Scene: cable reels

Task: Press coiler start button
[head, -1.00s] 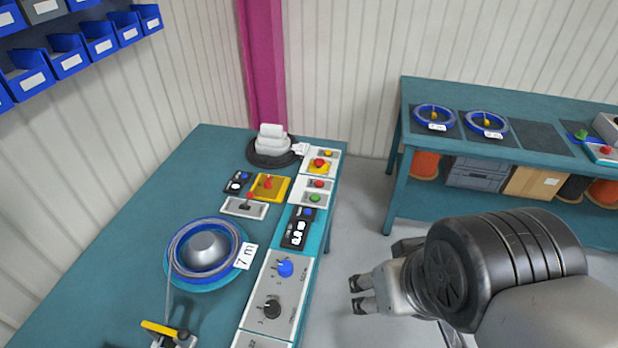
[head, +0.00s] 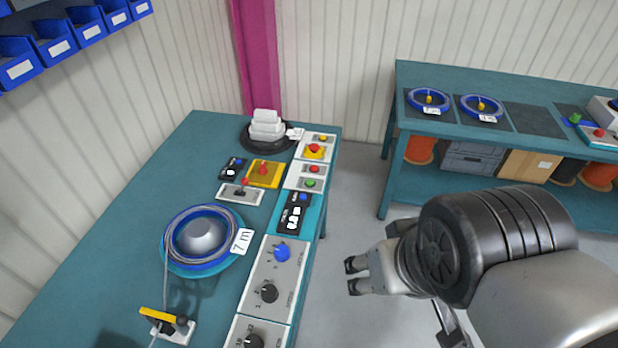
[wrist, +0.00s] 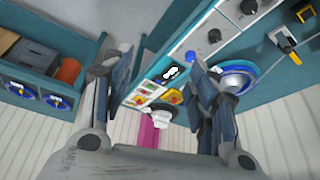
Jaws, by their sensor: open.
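The control panel strip (head: 272,277) runs along the right edge of the near teal bench. On it are a green button (head: 310,183) and a red button (head: 314,169) side by side on one white plate. The coiler (head: 201,240) holds a blue reel with grey cable and a "7 m" tag. My gripper (head: 353,276) is open and empty, out over the floor to the right of the panel, apart from the buttons. In the wrist view the open fingers frame the panel (wrist: 205,53), with the small buttons blurred between them.
Behind the buttons is a yellow plate with a red emergency-style button (head: 314,149). A cable guide (head: 167,326) is at the front. A second bench (head: 540,98) with reels stands at the back right. Floor lies between.

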